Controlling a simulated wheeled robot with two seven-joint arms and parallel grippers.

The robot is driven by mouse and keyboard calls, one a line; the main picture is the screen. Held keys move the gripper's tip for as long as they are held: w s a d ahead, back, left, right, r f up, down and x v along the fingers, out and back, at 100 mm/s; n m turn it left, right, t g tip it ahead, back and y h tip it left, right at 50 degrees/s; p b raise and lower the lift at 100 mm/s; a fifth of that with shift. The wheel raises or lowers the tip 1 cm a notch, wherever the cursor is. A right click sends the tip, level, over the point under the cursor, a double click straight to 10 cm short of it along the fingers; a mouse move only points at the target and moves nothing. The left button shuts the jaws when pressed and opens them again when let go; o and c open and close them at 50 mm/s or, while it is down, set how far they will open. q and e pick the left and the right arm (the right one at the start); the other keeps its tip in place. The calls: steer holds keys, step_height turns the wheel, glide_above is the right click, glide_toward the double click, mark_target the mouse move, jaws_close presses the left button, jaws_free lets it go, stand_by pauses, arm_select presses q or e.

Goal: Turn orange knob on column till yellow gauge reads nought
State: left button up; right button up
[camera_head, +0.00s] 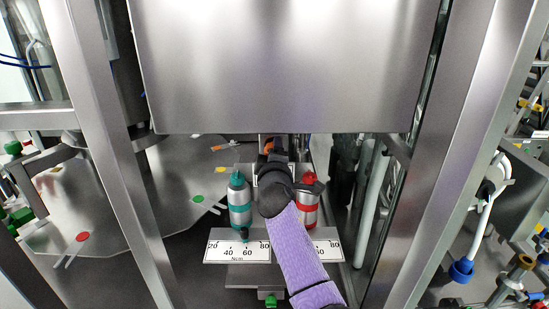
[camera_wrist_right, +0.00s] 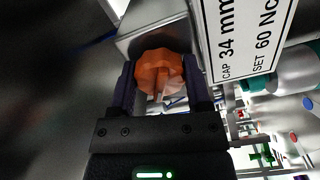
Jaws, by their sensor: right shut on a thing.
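The orange knob (camera_wrist_right: 160,72) sits between the two dark fingers of my right gripper (camera_wrist_right: 161,80) in the right wrist view. The fingers are shut on its sides. In the head view only a small piece of the knob (camera_head: 269,147) shows behind my right gripper (camera_head: 270,158). My purple-sleeved right arm comes up from the bottom. A white label (camera_wrist_right: 240,35) beside the knob reads "CAP 34 mm" and "SET 60 Nc", with the rest cut off. I cannot make out a yellow gauge. My left gripper is not in view.
A teal-banded bottle (camera_head: 239,203) and a red-topped bottle (camera_head: 306,205) flank my right wrist. White scale plates (camera_head: 228,253) marked 20 to 80 stand in front, partly hidden by my arm. A large metal panel (camera_head: 285,65) hangs above. Steel posts (camera_head: 108,130) stand at both sides.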

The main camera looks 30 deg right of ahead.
steer(key=shift+f+m, duration=0.1)
steer(key=shift+m, duration=0.5)
steer(key=o, duration=1.3)
